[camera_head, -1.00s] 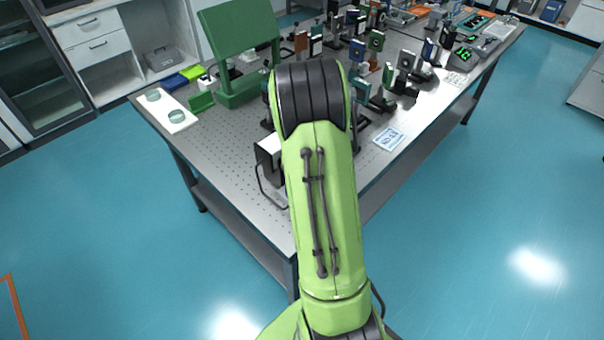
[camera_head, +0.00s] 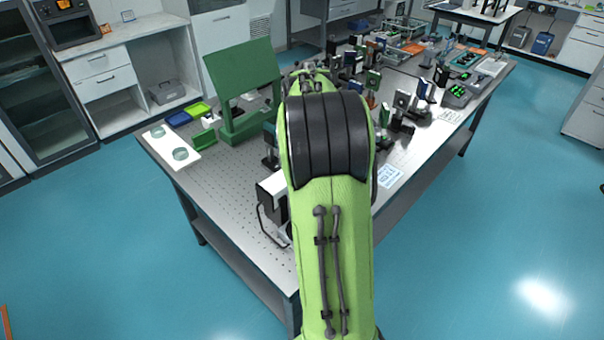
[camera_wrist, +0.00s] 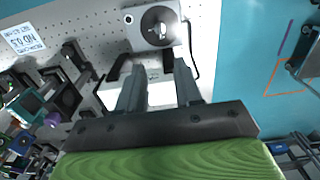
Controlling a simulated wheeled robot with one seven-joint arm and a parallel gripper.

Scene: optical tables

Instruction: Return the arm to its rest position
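My green arm (camera_head: 335,230) rises through the middle of the head view, its black-banded elbow (camera_head: 328,135) in front of the optical table (camera_head: 215,190). A further green part of my arm shows just beyond the elbow. My gripper is hidden in the head view. In the wrist view my gripper (camera_wrist: 158,68) has its two grey fingers apart, with no object clearly held between them. A white box-like device with a round dark front (camera_wrist: 160,27) stands on the table beyond the fingertips.
Several optical mounts (camera_wrist: 62,95) stand close on the left in the wrist view. A green panel stand (camera_head: 243,85) and a white plate with round dishes (camera_head: 172,147) are at the table's left. Blue floor (camera_head: 480,230) is open on the right.

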